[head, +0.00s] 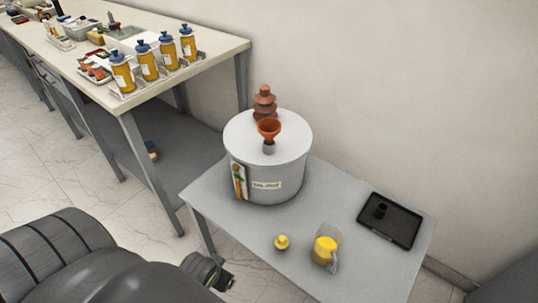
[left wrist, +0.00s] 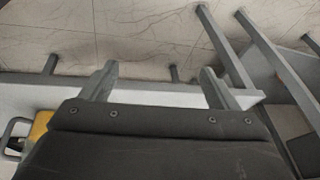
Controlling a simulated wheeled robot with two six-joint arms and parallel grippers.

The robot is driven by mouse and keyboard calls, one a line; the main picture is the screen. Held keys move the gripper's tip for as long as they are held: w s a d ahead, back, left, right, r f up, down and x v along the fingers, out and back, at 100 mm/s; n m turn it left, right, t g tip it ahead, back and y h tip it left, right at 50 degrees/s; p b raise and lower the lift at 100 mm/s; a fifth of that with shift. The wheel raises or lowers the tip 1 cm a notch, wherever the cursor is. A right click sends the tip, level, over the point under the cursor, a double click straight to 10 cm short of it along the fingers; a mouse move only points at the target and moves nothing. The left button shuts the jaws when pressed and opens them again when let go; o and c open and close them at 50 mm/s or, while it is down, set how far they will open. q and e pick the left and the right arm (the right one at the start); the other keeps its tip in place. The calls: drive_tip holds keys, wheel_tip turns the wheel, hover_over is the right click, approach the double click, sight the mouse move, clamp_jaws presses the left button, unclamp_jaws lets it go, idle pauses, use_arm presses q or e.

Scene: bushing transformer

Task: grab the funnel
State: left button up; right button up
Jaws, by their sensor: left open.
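The orange funnel (head: 269,129) stands upright with its wide mouth up, in a short grey neck on top of the round grey transformer tank (head: 290,165). A stacked brown bushing (head: 264,100) stands just behind it on the tank lid. My left gripper (head: 225,283) is low in the head view, left of the small table's front edge and well apart from the funnel. In the left wrist view its two fingers (left wrist: 158,85) are spread with nothing between them. The funnel is not in the left wrist view. My right gripper is not in view.
The grey table (head: 300,218) also holds a yellow-topped cap (head: 282,242), a jug of yellow liquid (head: 325,250) and a black tray (head: 371,229) with a small dark part. A workbench (head: 210,72) with several amber bottles stands at the left.

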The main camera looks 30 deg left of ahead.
use_arm(q)
drive_tip(key=w+r+n+t+y, duration=0.1)
drive_tip(key=w+r+t, duration=0.25)
drive_tip(key=r, duration=0.45)
drive_tip(key=n+t+y, duration=0.3)
drive_tip(key=t+y, duration=0.2)
drive_tip(key=t, duration=0.4)
approach(267, 135)
drive_tip(key=p+x, duration=0.1)
drive_tip(key=x, duration=0.6)
drive_tip(key=shift+w+a, duration=0.1)
drive_tip(key=shift+a, duration=0.1)
drive_tip(key=shift+p+x, duration=0.7)
drive_tip(key=shift+x, duration=1.85)
drive_tip(key=shift+w+d, duration=0.1)
drive_tip(key=shift+d, duration=0.05)
drive_tip(key=c, duration=1)
